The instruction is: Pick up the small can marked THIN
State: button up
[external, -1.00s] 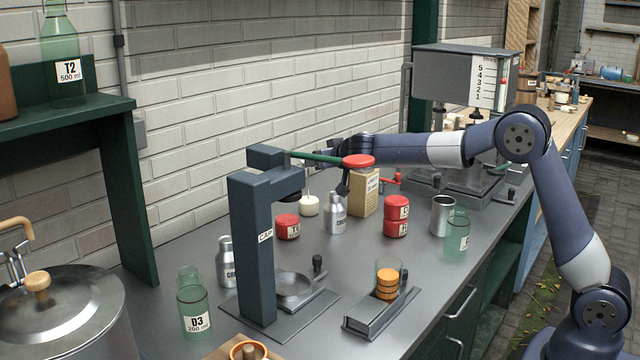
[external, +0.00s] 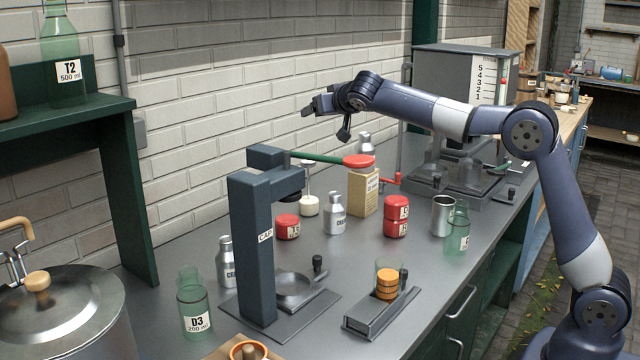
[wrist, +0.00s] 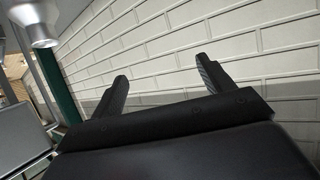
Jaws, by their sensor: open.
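My gripper (external: 315,106) is open and empty, held high above the bench near the brick wall. Its two fingers (wrist: 162,76) stand apart in the wrist view with only wall between them. Small silver cans stand on the bench: one (external: 335,214) in the middle, one (external: 225,264) partly hidden behind the press, and one (external: 365,146) at the back behind the cardboard box. The front two carry labels that seem to begin with C. The back can's label is hidden. I cannot read THIN on any can.
The dark capping press (external: 252,255) with its green, red-knobbed lever stands in front. The cardboard box (external: 363,193), red tins (external: 396,215), another red tin (external: 287,227), a white-filled jar (external: 308,205) and a steel cup (external: 441,216) crowd the bench middle. Air around my gripper is clear.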

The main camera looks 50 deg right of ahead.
notch_tip(320, 180, up, 5)
jog(key=m+y+p, duration=0.4)
jog(key=m+y, duration=1)
jog(key=m, duration=1)
send_over(434, 211)
jog(key=s+d, duration=0.3)
jog(key=f, duration=2.7)
jog(key=shift+w, duration=0.25)
notch_tip(434, 211, down, 3)
jog(key=shift+w+a+f, duration=0.1)
jog(key=shift+w+f, duration=0.05)
jog(key=shift+f, duration=0.05)
jog(key=shift+x, duration=1.25)
jog(key=shift+r, duration=0.1)
jog(key=shift+c, duration=0.4)
